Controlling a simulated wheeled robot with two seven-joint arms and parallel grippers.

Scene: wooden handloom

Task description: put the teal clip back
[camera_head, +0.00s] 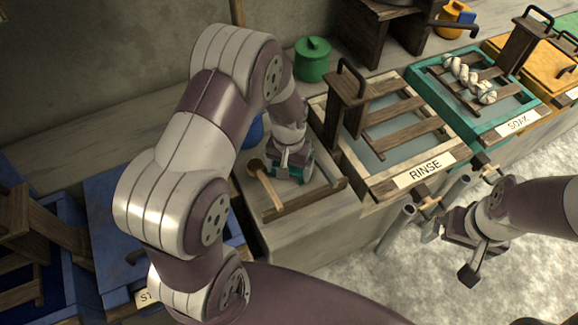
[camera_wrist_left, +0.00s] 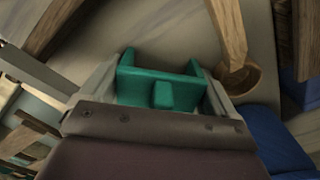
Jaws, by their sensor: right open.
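The teal clip (camera_wrist_left: 160,88) is between the fingers of my left gripper in the left wrist view, with a finger against each side of it. In the head view, my left gripper (camera_head: 292,174) points down over a small wooden tray (camera_head: 318,200), and the teal clip (camera_head: 305,172) shows partly around its fingertips. The gripper hides much of the clip, and I cannot tell whether it touches the tray. My right gripper (camera_head: 450,254) is open and empty, over the pale floor in front of the rinse vat.
A wooden ladle (camera_head: 265,185) lies on the tray, close beside my left gripper. The RINSE vat (camera_head: 430,172) stands to the right, with the teal SOAK vat (camera_head: 500,128) beyond it. A green lidded pot (camera_head: 312,60) stands behind. Blue vats are at the left.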

